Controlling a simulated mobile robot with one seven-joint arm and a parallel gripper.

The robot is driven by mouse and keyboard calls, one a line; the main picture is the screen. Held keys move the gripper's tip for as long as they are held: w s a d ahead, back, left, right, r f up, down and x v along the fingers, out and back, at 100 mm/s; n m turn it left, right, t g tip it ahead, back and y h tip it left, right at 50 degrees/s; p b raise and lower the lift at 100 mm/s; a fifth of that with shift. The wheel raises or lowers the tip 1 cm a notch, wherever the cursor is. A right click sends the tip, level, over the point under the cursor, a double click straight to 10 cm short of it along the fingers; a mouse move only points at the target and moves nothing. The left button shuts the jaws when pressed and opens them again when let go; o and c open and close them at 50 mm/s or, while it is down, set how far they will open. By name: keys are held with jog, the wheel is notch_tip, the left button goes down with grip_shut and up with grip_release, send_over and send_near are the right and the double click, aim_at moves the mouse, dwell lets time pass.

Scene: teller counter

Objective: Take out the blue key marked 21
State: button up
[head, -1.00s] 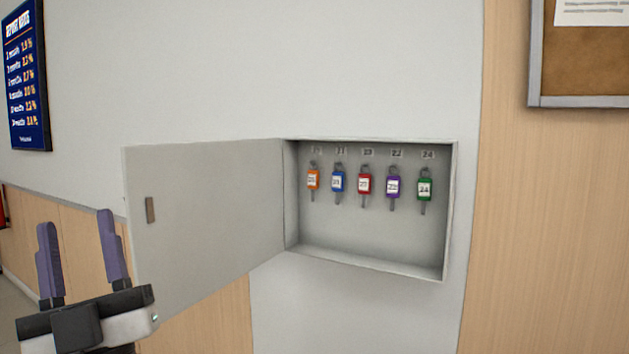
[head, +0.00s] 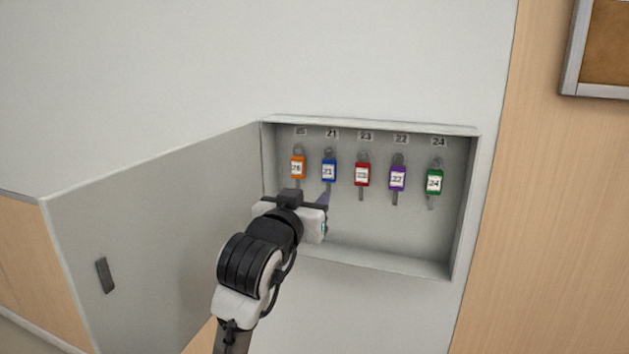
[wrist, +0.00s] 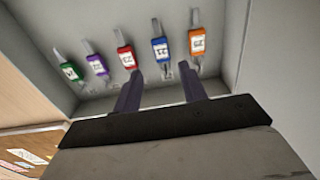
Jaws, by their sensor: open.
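The blue key (head: 329,171) marked 21 hangs on its hook in the open key cabinet (head: 390,262), second from the left, under the label 21. It also shows in the wrist view (wrist: 161,50), second from the right. My gripper (wrist: 163,82) is open and empty. Its purple fingers point at the cabinet, with the blue key's tag beyond and between the tips in the wrist view. In the head view the gripper is just below the blue and orange keys, and its body hides one finger. No contact with the key shows.
The orange key (head: 298,168) and red key (head: 362,174) hang on either side of the blue key. The purple key (head: 398,179) and green key (head: 434,182) hang farther right. The open cabinet door (head: 150,230) stands left of my arm.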

aim_at(328, 171)
jog(key=shift+x, duration=6.15)
jog(key=c, duration=0.6)
jog(key=shift+r, duration=0.6)
jog(key=shift+s, duration=0.1)
jog(key=shift+b+v, duration=0.35)
jog(key=shift+v, duration=4.05)
